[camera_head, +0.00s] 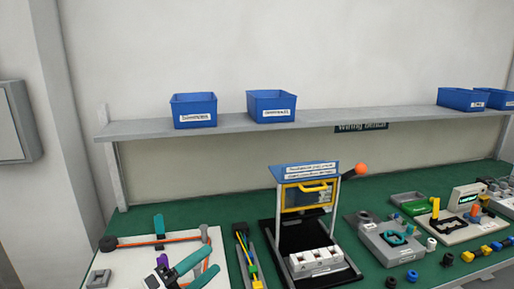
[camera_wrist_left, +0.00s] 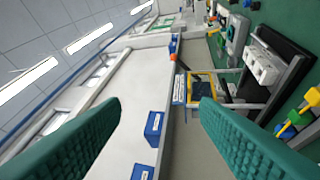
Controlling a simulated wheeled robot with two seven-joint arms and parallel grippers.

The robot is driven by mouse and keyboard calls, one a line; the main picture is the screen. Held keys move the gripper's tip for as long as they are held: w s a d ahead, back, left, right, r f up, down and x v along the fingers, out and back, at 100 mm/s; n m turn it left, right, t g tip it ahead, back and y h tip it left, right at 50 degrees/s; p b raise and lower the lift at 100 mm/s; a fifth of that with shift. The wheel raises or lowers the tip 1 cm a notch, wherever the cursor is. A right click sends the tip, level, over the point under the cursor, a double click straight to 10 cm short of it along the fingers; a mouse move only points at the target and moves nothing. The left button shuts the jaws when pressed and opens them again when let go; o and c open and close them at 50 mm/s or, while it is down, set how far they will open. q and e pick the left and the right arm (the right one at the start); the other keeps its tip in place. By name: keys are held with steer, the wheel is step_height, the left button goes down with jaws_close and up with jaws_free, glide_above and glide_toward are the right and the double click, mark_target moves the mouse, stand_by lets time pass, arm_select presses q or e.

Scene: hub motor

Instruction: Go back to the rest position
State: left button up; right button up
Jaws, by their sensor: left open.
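My left gripper (camera_head: 182,236) shows at the bottom left of the head view, its teal fingers over the white board. In the left wrist view the two teal finger pads (camera_wrist_left: 160,104) stand wide apart with nothing between them held. The gripper is open and empty. The wrist camera looks sideways along the shelf and bench. My right gripper is in neither view.
The white board (camera_head: 215,240) with an orange-red wire lies under the left gripper. Several modules (camera_head: 395,238) crowd the right. Blue bins (camera_head: 194,110) stand on the shelf (camera_head: 330,119) above the green bench (camera_head: 240,211).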

arm_select(q)
steer(key=s+a+f+n+t+y, duration=0.1)
steer(key=a+f+n+t+y, duration=0.15)
steer(key=a+n+y, duration=0.4)
steer(key=a+f+n+t+y, duration=0.1)
steer(key=a+n+t+y, duration=0.25)
steer(key=n+y, duration=0.55)
steer(key=s+a+f+n+g+y, duration=0.3)
steer(key=s+a+f+n+g, duration=0.15)
steer(key=f+n, duration=0.35)
steer(key=s+d+f+n+g+h, duration=0.1)
steer(key=s+d+f+g+h, duration=0.1)
steer(key=s+f+g, duration=0.65)
steer(key=s+d+f+n+g+h, duration=0.25)
steer(key=s+f+g, duration=0.2)
steer(key=s, duration=0.75)
step_height(320, 180, down, 26)
steer(key=y, duration=0.1)
steer(key=s+a+f+m+g, duration=0.1)
steer(key=s+a+f, duration=0.1)
steer(key=s+f, duration=1.4)
steer(key=shift+s+a+f, duration=0.3)
steer(key=shift+a+f, duration=0.1)
steer(key=shift+f, duration=0.05)
steer(key=shift+g, duration=0.25)
steer(key=shift+c, duration=0.6)
